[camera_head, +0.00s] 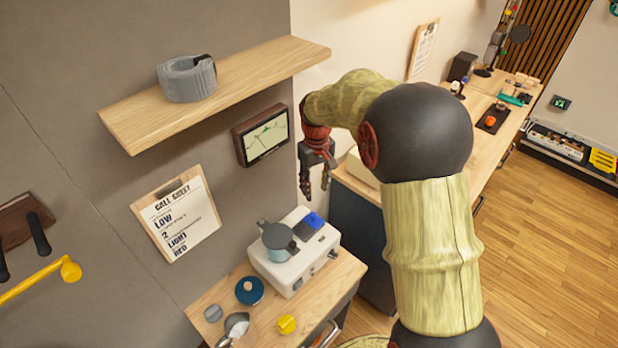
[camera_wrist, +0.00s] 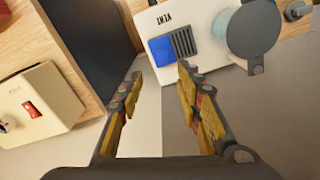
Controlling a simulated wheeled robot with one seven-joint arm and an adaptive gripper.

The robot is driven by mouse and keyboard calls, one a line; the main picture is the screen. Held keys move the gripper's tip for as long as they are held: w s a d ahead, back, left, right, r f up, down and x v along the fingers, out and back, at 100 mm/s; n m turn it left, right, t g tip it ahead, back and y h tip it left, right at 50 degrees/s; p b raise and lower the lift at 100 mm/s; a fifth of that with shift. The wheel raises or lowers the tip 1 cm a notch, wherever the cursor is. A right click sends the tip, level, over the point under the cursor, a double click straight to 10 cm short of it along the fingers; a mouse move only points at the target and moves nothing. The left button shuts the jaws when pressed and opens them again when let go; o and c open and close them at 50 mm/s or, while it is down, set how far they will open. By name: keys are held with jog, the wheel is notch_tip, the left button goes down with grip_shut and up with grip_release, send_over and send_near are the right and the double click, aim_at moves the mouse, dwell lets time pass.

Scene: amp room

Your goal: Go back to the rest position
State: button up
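A wooden shelf (camera_head: 225,88) holds a grey coil (camera_head: 187,78). A clipboard (camera_head: 177,213) and a small display (camera_head: 262,135) are on the wall. The small table (camera_head: 207,298) holds a blue round item (camera_head: 249,290) and a yellow knob (camera_head: 287,324). Wooden floor (camera_head: 540,230) is open at right.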

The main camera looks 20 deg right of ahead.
jog(key=s+a+r+t+b, duration=0.2)
jog(key=s+a+r, duration=0.1)
jog(key=s, duration=0.6)
jog(key=s+a+r+t+b, duration=0.1)
jog(key=s+a+r+b, duration=0.1)
jog(key=s, duration=0.7)
jog(key=s+a+r+m+t+b, duration=0.1)
jog(key=s+a+r+t+b, duration=0.1)
jog(key=s, duration=0.7)
jog(key=a+r+b, duration=0.1)
jog(key=a+r, duration=0.1)
jog(key=a, duration=0.1)
jog(key=shift+s+r+t, duration=0.3)
dwell(0.4)
